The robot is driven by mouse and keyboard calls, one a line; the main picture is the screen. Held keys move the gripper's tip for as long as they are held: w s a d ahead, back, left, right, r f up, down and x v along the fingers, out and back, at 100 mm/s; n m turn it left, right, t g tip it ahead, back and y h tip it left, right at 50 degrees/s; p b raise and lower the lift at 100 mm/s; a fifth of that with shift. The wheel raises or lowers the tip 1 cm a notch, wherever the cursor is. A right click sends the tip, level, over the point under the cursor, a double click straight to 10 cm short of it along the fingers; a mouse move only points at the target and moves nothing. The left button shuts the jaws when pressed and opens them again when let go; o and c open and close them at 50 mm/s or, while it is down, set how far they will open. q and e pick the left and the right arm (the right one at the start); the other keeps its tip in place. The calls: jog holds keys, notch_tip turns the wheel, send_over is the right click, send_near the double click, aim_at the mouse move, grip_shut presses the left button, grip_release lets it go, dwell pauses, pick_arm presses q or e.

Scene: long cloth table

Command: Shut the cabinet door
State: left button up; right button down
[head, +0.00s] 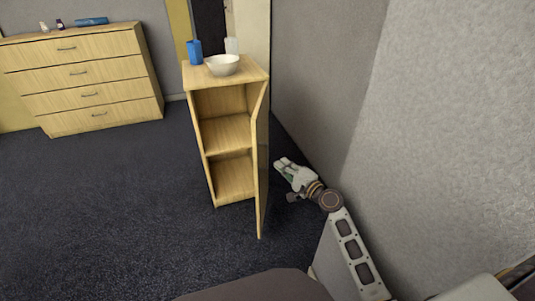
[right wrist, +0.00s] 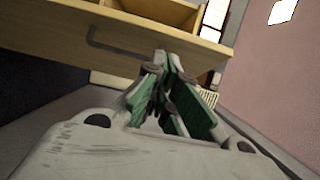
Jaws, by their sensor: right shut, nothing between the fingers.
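The wooden cabinet (head: 206,136) stands in the middle of the head view, with bare shelves inside. Its door (head: 261,160) is hinged on the right side and stands wide open, pointing toward me. My right gripper (head: 281,163) is shut and empty, to the right of the door on its outer side, with a small gap between them in the head view. In the right wrist view, the shut green-padded fingers (right wrist: 168,75) point toward a wooden panel (right wrist: 90,38) with a dark bar handle (right wrist: 125,55). My left gripper is not in view.
A blue cup (head: 194,52), a white bowl (head: 222,65) and a pale cup (head: 231,46) stand on the cabinet top. A grey wall (head: 400,110) is close on the right of my arm. A drawer chest (head: 85,80) stands at the back left. The dark carpet (head: 110,210) left of the cabinet is clear.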

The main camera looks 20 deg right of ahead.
aim_at(267, 152)
jog(key=shift+w, duration=0.1)
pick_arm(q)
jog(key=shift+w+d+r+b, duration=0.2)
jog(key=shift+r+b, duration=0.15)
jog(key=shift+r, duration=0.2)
pick_arm(e)
jog(key=x, duration=0.9)
jog(key=shift+w+a, duration=0.25)
jog(key=shift+w, duration=0.1)
jog(key=shift+a, duration=0.1)
